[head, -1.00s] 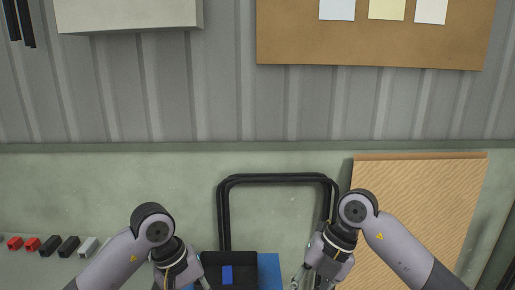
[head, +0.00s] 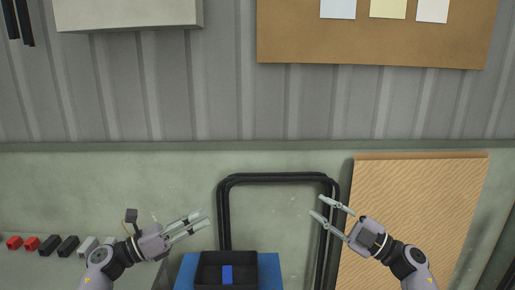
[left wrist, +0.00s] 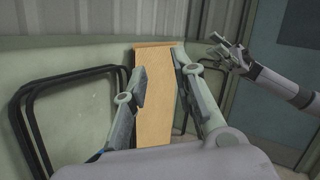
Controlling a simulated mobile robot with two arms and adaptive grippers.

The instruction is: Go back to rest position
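My left gripper (head: 196,225) is at the lower left of the head view, pointing right, fingers apart and empty. In the left wrist view its two fingers (left wrist: 155,95) stand wide apart with nothing between them. My right gripper (head: 332,208) is at the lower right of the head view, pointing up and left, fingers apart and empty. It also shows in the left wrist view (left wrist: 222,45) at the upper right.
A black tray (head: 205,273) with a blue piece (head: 227,274) lies on a blue surface (head: 268,268) at the bottom. A tan corrugated board (head: 425,205) leans at the right. Several small red, black and grey blocks (head: 49,246) line the left.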

